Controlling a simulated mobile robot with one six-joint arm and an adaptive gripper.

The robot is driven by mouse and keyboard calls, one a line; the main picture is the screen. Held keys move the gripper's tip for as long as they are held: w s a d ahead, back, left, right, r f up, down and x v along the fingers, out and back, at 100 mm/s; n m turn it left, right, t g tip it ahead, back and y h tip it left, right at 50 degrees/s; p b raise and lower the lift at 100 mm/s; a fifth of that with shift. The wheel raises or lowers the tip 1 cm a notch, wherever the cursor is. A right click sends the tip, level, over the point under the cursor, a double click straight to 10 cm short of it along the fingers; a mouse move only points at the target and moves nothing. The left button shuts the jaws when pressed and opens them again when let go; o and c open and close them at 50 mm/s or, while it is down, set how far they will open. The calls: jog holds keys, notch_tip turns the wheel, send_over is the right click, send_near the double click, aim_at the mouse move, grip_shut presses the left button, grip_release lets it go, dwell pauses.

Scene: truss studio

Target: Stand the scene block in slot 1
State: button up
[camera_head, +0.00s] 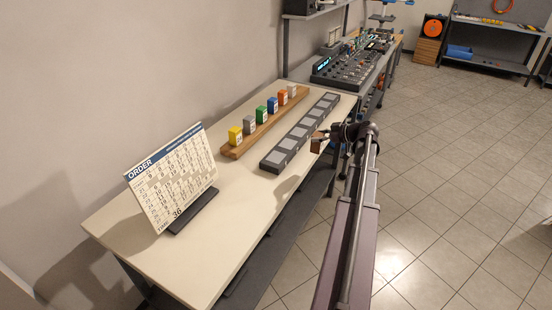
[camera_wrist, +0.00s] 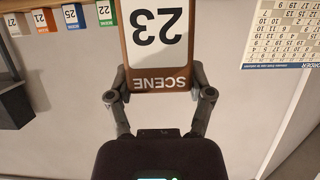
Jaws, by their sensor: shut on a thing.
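The scene block (camera_wrist: 158,45) fills the upper middle of the wrist view. It is brown with a white face reading "23" and "SCENE", upside down in that picture. My gripper (camera_wrist: 160,94) is shut on its lower end, one finger on each side. In the head view my gripper (camera_head: 330,136) is off the table's right edge, beside the slot strip, with the brown block (camera_head: 317,144) at its tip. The dark slot strip (camera_head: 266,164) has a row of grey square slots with small white tags. The tag numbers are too small to read, so I cannot tell which is slot 1.
A wooden rack (camera_head: 231,154) behind the strip holds several coloured numbered blocks, yellow (camera_head: 235,136) nearest. An order board (camera_head: 172,178) leans in a dark stand at the table's near end. A mixing console (camera_head: 352,68) stands beyond. Bare tabletop (camera_head: 235,215) lies in front.

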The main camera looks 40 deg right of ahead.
jog(key=w+a+f+b, duration=0.1)
jog(key=w+a, duration=0.8)
jog(key=w, duration=0.2)
jog(key=shift+a+f, duration=0.2)
jog(key=shift+a, duration=0.15)
jog(key=shift+w+a, duration=0.1)
jog(key=shift+w+a+f+b, duration=0.2)
jog(key=shift+f+b, duration=0.35)
jog(key=shift+b, duration=0.05)
jog(key=shift+w+a+f+b, duration=0.15)
jog(key=shift+w+f+b, duration=0.05)
jog(key=shift+f+b, duration=1.1)
jog(key=shift+b, duration=0.1)
jog(key=shift+f, duration=0.2)
jog(key=o, duration=1.2)
jog(key=shift+r, duration=0.1)
